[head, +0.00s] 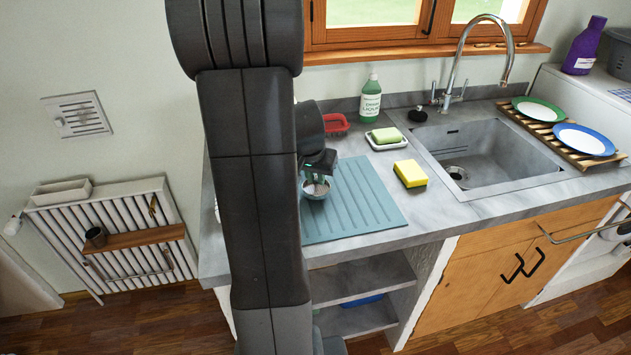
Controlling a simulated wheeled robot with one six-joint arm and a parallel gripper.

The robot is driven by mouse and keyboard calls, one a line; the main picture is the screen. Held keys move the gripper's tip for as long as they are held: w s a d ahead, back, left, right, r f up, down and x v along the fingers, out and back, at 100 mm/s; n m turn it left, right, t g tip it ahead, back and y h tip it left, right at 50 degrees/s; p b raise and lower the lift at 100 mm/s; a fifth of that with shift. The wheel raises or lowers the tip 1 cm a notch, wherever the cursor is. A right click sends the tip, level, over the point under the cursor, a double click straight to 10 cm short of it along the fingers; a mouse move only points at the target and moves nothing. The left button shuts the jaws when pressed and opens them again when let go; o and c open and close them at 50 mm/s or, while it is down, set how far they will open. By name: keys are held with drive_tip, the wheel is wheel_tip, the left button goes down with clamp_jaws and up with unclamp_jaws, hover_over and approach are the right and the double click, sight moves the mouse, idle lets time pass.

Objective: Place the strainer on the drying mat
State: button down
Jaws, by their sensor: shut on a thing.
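The drying mat (362,205) is a ribbed teal sheet lying flat on the grey counter. The strainer (316,191) looks like a small round bowl with a pale inside, at the mat's left edge in the picture. My gripper (317,178) is shut on the strainer from above. I cannot tell whether the strainer touches the mat or hangs just above it. My dark arm hides the counter to the left of the strainer.
A yellow sponge (410,174) lies right of the mat. Behind are a soap dish (387,143) with a green bar, a green soap bottle (371,99) and a red container (336,125). The sink (494,158) is further right. Most of the mat is bare.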

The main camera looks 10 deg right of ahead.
drive_tip(key=shift+f, duration=0.8)
drive_tip(key=shift+f, duration=0.25)
drive_tip(key=c, duration=1.4)
unclamp_jaws()
drive_tip(key=shift+r, duration=0.1)
drive_tip(key=shift+o, duration=0.2)
drive_tip(key=shift+r, duration=0.35)
drive_tip(key=v, duration=1.1)
drive_tip(key=shift+s+r, duration=0.2)
drive_tip(key=shift+r, duration=0.05)
